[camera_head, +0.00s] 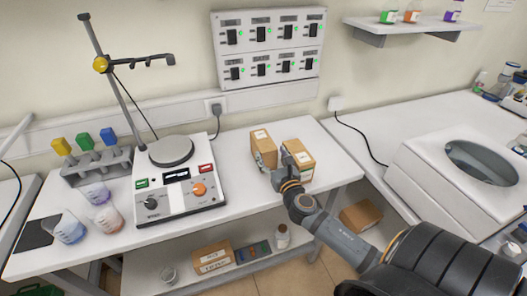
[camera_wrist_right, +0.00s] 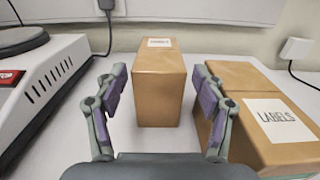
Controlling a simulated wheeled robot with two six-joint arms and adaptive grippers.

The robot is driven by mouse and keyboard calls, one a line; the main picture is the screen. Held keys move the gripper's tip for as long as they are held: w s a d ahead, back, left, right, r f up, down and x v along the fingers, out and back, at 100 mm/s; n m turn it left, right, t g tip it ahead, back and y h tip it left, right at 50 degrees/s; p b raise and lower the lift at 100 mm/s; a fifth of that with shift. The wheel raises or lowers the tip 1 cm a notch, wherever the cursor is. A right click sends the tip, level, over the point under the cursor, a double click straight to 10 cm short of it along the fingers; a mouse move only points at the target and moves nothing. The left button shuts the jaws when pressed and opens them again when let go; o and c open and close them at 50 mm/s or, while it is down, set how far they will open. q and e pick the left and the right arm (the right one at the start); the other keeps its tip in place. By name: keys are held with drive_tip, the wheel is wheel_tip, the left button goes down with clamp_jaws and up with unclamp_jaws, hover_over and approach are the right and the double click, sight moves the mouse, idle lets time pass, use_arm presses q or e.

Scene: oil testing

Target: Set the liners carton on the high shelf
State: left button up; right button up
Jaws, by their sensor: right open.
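Two brown cartons stand side by side on the right end of the white bench. The left carton (camera_head: 262,148) is upright and lies ahead of my right gripper (camera_wrist_right: 158,95); in the right wrist view that carton (camera_wrist_right: 160,85) shows between the fingers, its top label too small to read surely. The right carton (camera_wrist_right: 262,115) bears a label reading LABELS and is partly behind the right finger. My right gripper is open and empty; in the head view it (camera_head: 285,165) covers part of the right carton (camera_head: 303,158). The high shelf (camera_head: 420,27) is on the wall, upper right. My left gripper is out of view.
Several small colored bottles (camera_head: 411,16) stand on the high shelf, with bare room at its left end. A hotplate stirrer (camera_head: 178,192) with a stand is left of the cartons. More cartons sit below, on the lower shelf (camera_head: 212,260) and at lower right (camera_head: 360,215).

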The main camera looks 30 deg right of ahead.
sight(266, 144)
drive_tip(key=shift+w+d, duration=0.1)
drive_tip(key=shift+w, duration=0.15)
drive_tip(key=p+x, duration=0.1)
drive_tip(key=x, duration=0.4)
drive_tip(key=shift+w, duration=0.25)
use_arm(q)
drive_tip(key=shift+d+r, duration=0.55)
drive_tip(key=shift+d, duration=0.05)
use_arm(e)
drive_tip(key=shift+s, duration=0.15)
